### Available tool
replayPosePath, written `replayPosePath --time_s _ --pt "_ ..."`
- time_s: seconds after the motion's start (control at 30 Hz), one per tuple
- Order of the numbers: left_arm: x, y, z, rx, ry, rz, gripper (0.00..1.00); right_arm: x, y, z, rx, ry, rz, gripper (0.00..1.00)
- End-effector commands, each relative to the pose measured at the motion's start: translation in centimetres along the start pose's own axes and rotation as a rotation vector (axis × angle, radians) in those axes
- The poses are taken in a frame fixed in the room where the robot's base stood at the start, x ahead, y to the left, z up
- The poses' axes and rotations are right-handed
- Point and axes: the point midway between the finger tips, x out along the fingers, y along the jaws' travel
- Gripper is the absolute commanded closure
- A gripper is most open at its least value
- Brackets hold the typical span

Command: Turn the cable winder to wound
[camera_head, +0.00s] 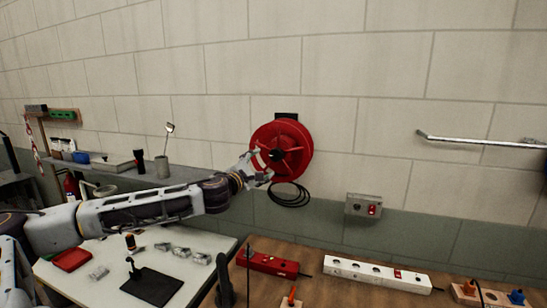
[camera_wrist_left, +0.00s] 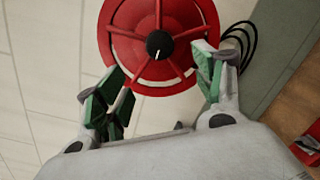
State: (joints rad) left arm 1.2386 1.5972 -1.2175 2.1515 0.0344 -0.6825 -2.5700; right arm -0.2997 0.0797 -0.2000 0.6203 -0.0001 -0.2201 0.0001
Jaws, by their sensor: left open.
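The red cable winder (camera_head: 294,143) is mounted on the block wall, with a black hub in its middle and several red spokes. Loops of black cable (camera_head: 289,195) hang below it. My left gripper (camera_head: 257,168) is at the lower left front of the winder in the head view. In the left wrist view the winder (camera_wrist_left: 123,52) fills the top middle, and its black knob (camera_wrist_left: 158,44) carries a white mark. There the left gripper (camera_wrist_left: 163,80) is open, with its green-padded fingers spread on either side of the winder's lower part. Touching cannot be told. My right gripper is not in view.
A wooden bench (camera_head: 325,296) below holds a red power strip (camera_head: 272,263) and a white one (camera_head: 377,274). A switch box (camera_head: 363,205) and a metal rail (camera_head: 480,141) are on the wall at right. A white table (camera_head: 207,251) stands at left.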

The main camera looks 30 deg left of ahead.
Motion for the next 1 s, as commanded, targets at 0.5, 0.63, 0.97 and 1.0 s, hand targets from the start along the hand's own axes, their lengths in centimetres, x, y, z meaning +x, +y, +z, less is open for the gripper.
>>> replayPosePath --time_s 0.5,0.63,0.97,1.0 --pt "4.7 0.1 0.1 -0.001 0.0 0.0 0.32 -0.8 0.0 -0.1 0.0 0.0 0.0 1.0" --pt "5.9 0.0 0.1 -0.001 -0.001 0.0 0.32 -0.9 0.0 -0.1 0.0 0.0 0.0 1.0" --pt "8.9 0.0 0.1 0.001 -0.001 0.0 0.32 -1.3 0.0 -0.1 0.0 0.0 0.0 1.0" --pt "9.3 0.0 0.1 0.001 0.0 0.0 0.32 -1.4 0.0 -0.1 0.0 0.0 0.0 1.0"
